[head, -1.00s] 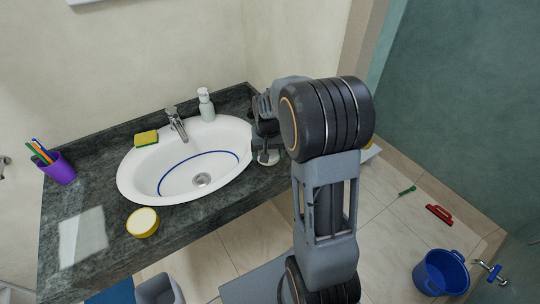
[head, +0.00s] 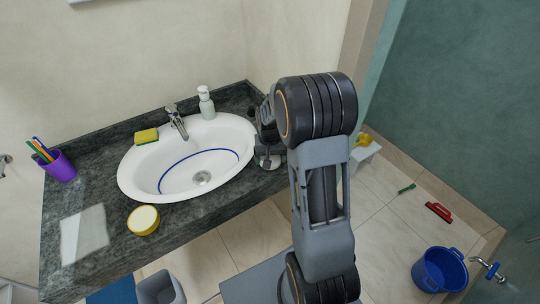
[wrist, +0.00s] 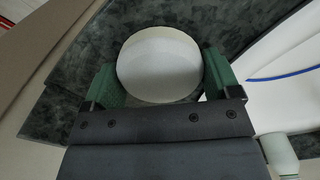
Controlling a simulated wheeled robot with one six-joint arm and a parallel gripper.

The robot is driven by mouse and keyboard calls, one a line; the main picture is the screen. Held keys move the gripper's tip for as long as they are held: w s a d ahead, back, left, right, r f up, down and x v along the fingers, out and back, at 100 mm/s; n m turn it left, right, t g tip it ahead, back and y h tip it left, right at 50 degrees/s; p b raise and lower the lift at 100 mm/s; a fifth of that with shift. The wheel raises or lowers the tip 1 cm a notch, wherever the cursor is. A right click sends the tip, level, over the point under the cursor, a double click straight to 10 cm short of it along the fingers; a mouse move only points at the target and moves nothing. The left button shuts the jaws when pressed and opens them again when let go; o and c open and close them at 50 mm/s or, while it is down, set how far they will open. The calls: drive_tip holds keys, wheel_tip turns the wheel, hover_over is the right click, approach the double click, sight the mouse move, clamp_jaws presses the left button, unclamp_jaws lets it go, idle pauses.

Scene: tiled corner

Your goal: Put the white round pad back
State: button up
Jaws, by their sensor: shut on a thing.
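The white round pad (wrist: 160,68) sits between the two green fingers of my gripper (wrist: 162,80) in the wrist view, with a finger at each side. My gripper is shut on it. Dark counter shows around and beyond the pad. In the head view my gripper (head: 267,158) is at the right end of the dark counter (head: 110,186), just right of the sink. There my arm and gripper hide most of the pad. I cannot tell whether the pad touches the counter.
The white sink (head: 180,182) is beside my gripper, with a soap bottle (head: 206,103) behind it. A yellow sponge (head: 146,136), purple cup (head: 59,167) and round yellow tin (head: 143,220) stand farther left. A blue bucket (head: 440,271) is on the floor at right.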

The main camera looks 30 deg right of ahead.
drive_tip(key=o, duration=0.7)
drive_tip(key=shift+f, duration=0.1)
drive_tip(key=shift+r, duration=0.55)
wheel_tip(320, 180, up, 11)
drive_tip(key=shift+s+a+r+n+t, duration=0.65)
drive_tip(key=shift+s+a, duration=0.9)
drive_tip(key=shift+s, duration=1.15)
drive_tip(key=shift+s+a+r+n+t, duration=0.65)
drive_tip(key=shift+s+a, duration=0.95)
drive_tip(key=shift+s, duration=1.15)
drive_tip(key=shift+s+a+r+n+t, duration=0.4)
drive_tip(key=shift+s+a+n+t, duration=0.4)
drive_tip(key=shift+s+a, duration=1.35)
drive_tip(key=shift+s+d, duration=0.55)
drive_tip(key=shift+d, duration=0.05)
